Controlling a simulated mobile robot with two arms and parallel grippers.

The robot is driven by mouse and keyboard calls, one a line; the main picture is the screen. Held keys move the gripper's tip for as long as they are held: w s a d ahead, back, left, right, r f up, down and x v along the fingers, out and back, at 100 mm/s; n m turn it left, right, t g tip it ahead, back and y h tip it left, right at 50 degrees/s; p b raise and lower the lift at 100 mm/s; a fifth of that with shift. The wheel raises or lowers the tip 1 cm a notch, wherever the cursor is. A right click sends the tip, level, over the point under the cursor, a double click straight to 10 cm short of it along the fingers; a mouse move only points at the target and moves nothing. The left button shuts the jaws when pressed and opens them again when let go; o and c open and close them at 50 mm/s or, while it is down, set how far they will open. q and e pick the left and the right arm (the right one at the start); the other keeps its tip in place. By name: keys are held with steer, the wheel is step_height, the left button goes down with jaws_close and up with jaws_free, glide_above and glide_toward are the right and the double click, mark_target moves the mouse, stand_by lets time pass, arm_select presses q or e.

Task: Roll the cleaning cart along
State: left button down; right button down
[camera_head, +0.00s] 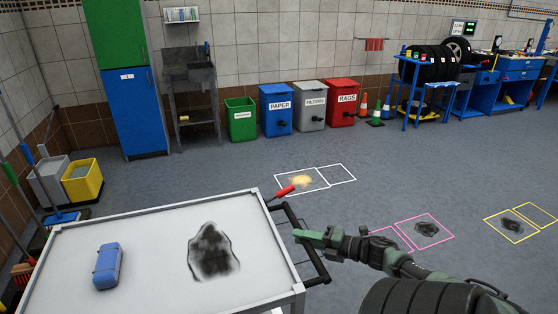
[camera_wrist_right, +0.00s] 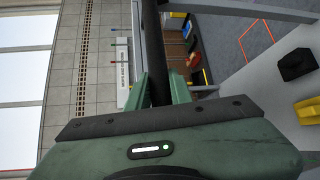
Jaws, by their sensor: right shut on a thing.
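The cleaning cart (camera_head: 150,230) stands at the lower left in the head view, with a pale flat top and a grey rim. A blue case-like object (camera_head: 107,266) and a dark stain (camera_head: 213,251) are on its top. Its black handle (camera_head: 314,262) runs along the right end. My right gripper (camera_head: 303,237) is shut on the handle bar. In the right wrist view the dark bar (camera_wrist_right: 151,50) passes between the green fingers (camera_wrist_right: 157,88). My left gripper is not in view.
Floor squares hold a yellow spill (camera_head: 301,180) and dark stains (camera_head: 427,229). Bins (camera_head: 275,110) line the back wall. A yellow bucket (camera_head: 82,180) and brooms stand left.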

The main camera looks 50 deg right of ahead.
steer(key=s+d, duration=0.2)
steer(key=d, duration=0.1)
steer(key=s+d+b, duration=0.1)
steer(key=d, duration=0.1)
steer(key=shift+s, duration=0.1)
steer(key=c, duration=1.3)
jaws_free()
steer(key=shift+o, duration=0.2)
steer(key=v, duration=0.7)
steer(key=shift+s, duration=0.35)
